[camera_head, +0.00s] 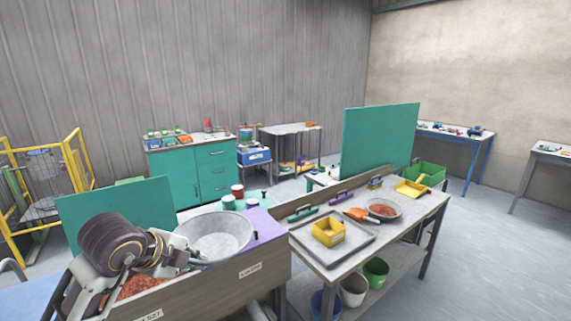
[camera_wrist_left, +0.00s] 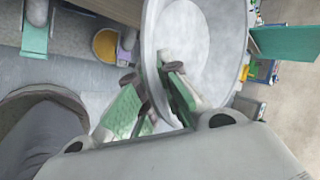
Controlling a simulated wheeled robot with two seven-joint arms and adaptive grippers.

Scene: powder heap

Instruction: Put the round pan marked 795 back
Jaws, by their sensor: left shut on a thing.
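The round pan (camera_head: 216,234) is a shallow grey metal dish, empty inside, at the left bench's far end. I cannot read a number on it, and cannot tell whether it rests on the bench or hangs just above it. My left gripper (camera_head: 188,256) is shut on the pan's near left rim. In the left wrist view the pan (camera_wrist_left: 205,50) fills the upper middle, its rim between the green-padded fingers of the gripper (camera_wrist_left: 151,74). My right gripper is in neither view.
A heap of reddish powder (camera_head: 135,287) lies in the left bench beside my arm. A purple surface (camera_head: 262,228) and green and red pots (camera_head: 238,192) lie beyond the pan. The right bench holds a grey tray (camera_head: 355,239) with a yellow container (camera_head: 328,232). Green panels (camera_head: 380,140) stand behind.

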